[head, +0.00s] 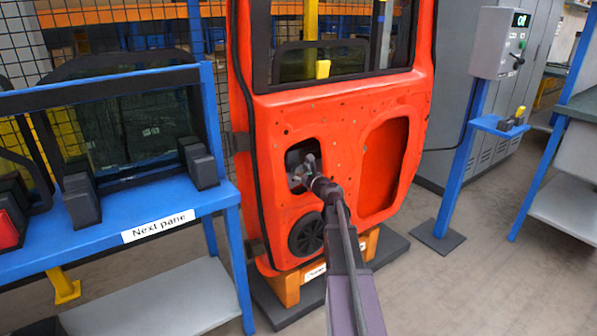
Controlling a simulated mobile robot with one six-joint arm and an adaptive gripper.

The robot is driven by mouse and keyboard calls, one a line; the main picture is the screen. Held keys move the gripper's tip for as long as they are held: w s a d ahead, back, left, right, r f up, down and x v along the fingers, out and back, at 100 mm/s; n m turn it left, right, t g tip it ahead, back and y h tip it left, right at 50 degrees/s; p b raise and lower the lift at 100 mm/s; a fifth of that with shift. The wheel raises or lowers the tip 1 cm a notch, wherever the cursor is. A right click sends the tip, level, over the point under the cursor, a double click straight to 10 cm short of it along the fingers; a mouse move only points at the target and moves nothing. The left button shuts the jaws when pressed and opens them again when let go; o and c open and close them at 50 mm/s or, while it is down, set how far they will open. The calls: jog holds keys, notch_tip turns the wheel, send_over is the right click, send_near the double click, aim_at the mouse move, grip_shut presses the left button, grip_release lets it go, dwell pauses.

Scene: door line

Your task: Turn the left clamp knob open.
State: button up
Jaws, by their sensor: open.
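The orange-red door (350,110) stands upright in front of me. My arm reaches up from the bottom of the head view to it. My gripper (300,172) is at the small dark opening (296,155) in the left part of the door's panel. Its fingers are open and cover part of that opening. I cannot make out a clamp knob; it may be hidden behind my gripper or inside the opening. I cannot tell whether the fingers touch anything.
A blue rack (175,208) labelled "Next pane" holds a dark glass pane (135,130) at left. A round black speaker (306,234) and a larger opening (385,165) are in the door. A control box (499,43) on a blue post stands right. Floor is clear right of the door.

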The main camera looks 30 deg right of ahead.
jog(key=c, duration=1.1)
jog(key=shift+c, duration=0.2)
jog(key=shift+n, duration=0.4)
jog(key=n, duration=0.3)
jog(key=shift+n, duration=0.3)
jog(key=n, duration=0.4)
jog(key=shift+w, duration=0.1)
jog(key=n, duration=0.5)
jog(key=shift+f, duration=0.15)
jog(key=n, duration=0.4)
jog(key=shift+n, duration=0.3)
